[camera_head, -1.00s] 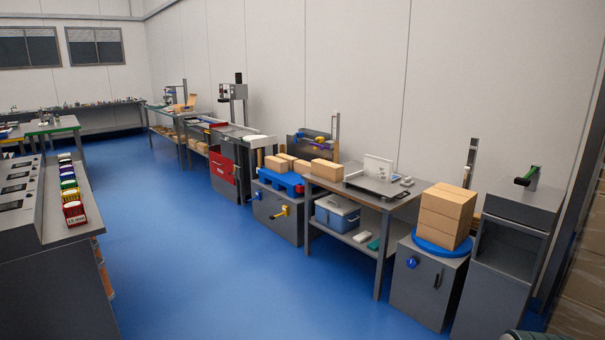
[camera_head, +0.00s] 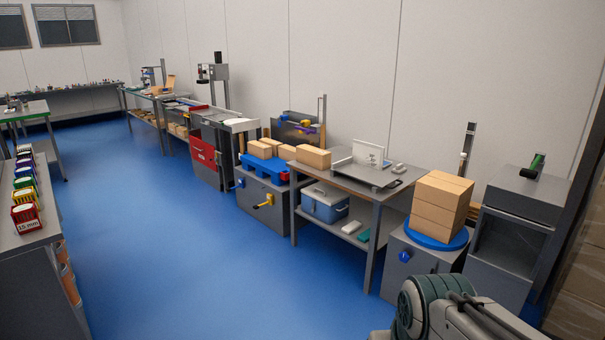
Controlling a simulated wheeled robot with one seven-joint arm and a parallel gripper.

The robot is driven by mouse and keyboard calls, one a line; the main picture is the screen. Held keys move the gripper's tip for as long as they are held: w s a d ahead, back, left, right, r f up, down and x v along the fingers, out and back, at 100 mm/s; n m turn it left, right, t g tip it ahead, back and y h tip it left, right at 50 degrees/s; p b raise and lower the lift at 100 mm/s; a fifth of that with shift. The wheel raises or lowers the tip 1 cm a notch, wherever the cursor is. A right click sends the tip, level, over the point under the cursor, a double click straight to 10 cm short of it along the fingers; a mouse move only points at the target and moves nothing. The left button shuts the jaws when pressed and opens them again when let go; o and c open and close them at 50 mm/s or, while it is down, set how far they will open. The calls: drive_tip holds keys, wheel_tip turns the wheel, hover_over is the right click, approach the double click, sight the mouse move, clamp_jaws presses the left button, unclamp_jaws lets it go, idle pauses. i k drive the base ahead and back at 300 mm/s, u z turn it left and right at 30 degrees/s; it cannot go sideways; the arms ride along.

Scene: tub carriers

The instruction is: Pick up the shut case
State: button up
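No thing here can be told for certain as the shut case. A blue box with a pale lid (camera_head: 325,204) stands on the lower shelf of the grey workbench (camera_head: 378,194); its lid looks shut. A flat grey case-like thing (camera_head: 363,175) lies on the bench top, with a white panel standing up at its back. My gripper is not in view; only part of my arm shows at the bottom right, apart from the bench.
Stacked cardboard boxes (camera_head: 440,203) stand on a blue round plate right of the bench. A grey cabinet with a yellow handle (camera_head: 262,201) stands to its left. Colored bins (camera_head: 25,200) line a counter at the left. The blue floor (camera_head: 185,260) between is clear.

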sight(312, 156)
drive_tip(key=i, duration=4.9)
drive_tip(key=u, duration=0.25)
